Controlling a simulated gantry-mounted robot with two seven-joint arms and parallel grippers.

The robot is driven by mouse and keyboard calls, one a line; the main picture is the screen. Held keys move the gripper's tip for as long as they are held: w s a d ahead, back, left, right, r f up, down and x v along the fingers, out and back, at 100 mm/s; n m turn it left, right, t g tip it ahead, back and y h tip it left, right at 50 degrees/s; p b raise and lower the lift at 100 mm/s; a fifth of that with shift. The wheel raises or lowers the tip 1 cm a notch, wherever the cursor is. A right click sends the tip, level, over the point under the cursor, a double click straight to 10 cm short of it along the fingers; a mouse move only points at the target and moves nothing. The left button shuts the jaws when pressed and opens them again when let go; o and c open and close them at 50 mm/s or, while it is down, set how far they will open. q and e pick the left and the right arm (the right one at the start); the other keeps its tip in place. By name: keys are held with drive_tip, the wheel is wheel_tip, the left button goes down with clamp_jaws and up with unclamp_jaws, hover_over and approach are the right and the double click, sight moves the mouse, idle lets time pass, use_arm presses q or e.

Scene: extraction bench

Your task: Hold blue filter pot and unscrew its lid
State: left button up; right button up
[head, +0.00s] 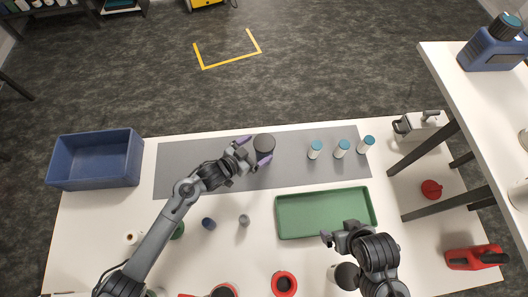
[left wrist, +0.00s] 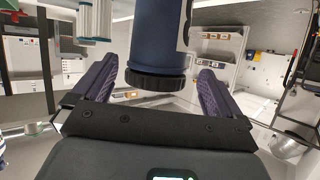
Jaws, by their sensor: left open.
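The filter pot (head: 265,142) stands on the grey mat; its dark round lid shows from above in the head view. In the left wrist view its dark blue body (left wrist: 158,35) appears upside down, with the black ribbed lid (left wrist: 155,80) at the lower end. My left gripper (head: 254,150) is open, with its purple fingers on either side of the pot. In the left wrist view a gap shows between the lid and each finger of the left gripper (left wrist: 158,88). My right gripper (head: 328,239) is over the lower right of the green tray, away from the pot; its opening is unclear.
Three white bottles with teal caps (head: 341,149) stand right of the pot on the grey mat (head: 180,170). A green tray (head: 300,215) lies in front, a blue bin (head: 95,160) at left. Small cups, red-rimmed containers and a raised shelf (head: 470,110) crowd the front and right.

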sight(264, 145)
use_arm(q)
drive_tip(key=x, duration=0.4)
drive_tip(key=shift+d+r, duration=0.1)
drive_tip(key=shift+d, duration=0.15)
drive_tip(key=shift+s, duration=0.1)
drive_tip(key=c, duration=1.5)
drive_tip(key=shift+o, duration=0.2)
drive_tip(key=shift+r, duration=0.15)
